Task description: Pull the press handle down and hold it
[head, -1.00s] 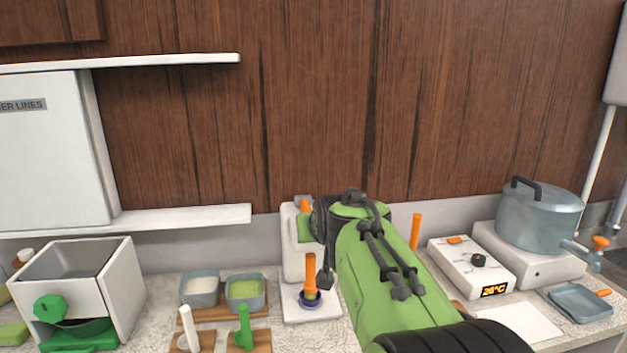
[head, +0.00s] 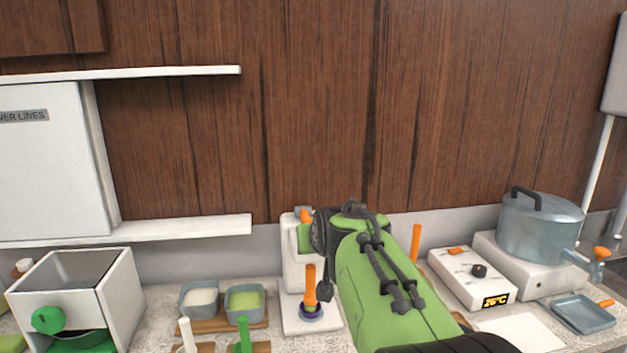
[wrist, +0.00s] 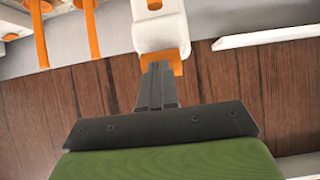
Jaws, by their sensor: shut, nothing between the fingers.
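The press is a white block (head: 289,262) on the counter, left of my arm, with a white base plate in front. An orange piece (head: 305,215) shows at its top, which looks like the press handle, beside my wrist. In the wrist view, an orange part (wrist: 176,62) sits under a white piece (wrist: 160,32). My gripper (wrist: 158,72) is shut and empty, its fingertips close to or against that orange part; I cannot tell whether they touch. My arm hides the fingers and part of the press in the head view.
An orange upright rod (head: 310,285) stands in a dark ring on the base plate. Left are two small trays (head: 198,300) and a white box machine (head: 128,290). Right are another orange rod (head: 416,245), a control box (head: 470,277) and a pot (head: 540,230).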

